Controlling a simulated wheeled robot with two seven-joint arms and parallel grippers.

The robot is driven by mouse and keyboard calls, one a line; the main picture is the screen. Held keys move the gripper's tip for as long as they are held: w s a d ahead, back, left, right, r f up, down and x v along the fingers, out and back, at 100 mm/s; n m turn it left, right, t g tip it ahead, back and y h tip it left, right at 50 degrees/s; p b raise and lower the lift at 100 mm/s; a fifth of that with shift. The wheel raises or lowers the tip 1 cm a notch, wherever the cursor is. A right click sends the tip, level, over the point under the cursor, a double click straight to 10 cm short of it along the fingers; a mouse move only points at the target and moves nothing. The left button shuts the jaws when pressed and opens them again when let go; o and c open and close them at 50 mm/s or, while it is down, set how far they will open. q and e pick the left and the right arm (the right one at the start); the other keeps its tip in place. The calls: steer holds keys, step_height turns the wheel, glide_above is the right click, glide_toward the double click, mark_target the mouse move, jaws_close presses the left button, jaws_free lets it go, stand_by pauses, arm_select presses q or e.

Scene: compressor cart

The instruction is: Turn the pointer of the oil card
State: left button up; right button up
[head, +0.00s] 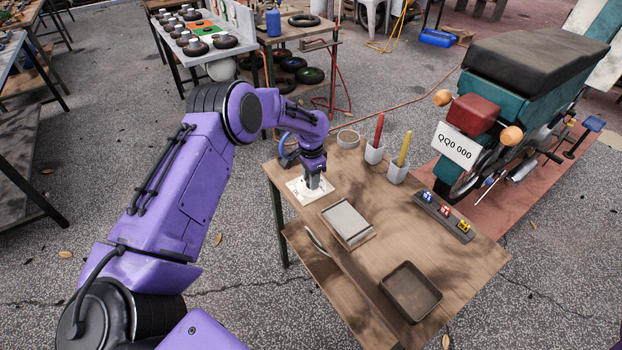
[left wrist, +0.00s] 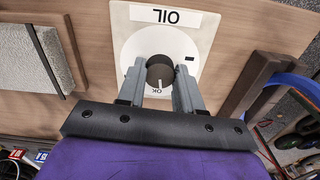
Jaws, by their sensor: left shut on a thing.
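The oil card (left wrist: 135,25) is a white card with the word OIL, lying on the wooden table; it also shows in the head view (head: 298,192). On it is a pale round dial with a dark knob (left wrist: 160,71) and a white pointer line. The line points toward my palm in the left wrist view, at the small "OK" mark. A black mark sits on the dial's upper right. My left gripper (left wrist: 159,85) comes down over the card with its fingers shut on the knob, one on each side. In the head view my left gripper (head: 314,180) hides part of the card. My right gripper is not in view.
On the table (head: 340,270) are a grey slab in a tray (head: 347,222), an empty brown tray (head: 411,291), a tape-like ring (head: 348,138), two cups with a red (head: 379,130) and a yellow stick (head: 405,149), and a dark strip with small coloured pieces (head: 444,215). A motorbike stands behind.

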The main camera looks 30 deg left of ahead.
arm_select(q)
steer(key=shift+m, duration=0.9)
steer(key=o, duration=1)
steer(key=shift+o, duration=0.2)
step_height(320, 180, up, 11)
steer(key=b, duration=0.1)
steer(key=shift+f+b, duration=0.2)
steer(key=shift+b, duration=0.15)
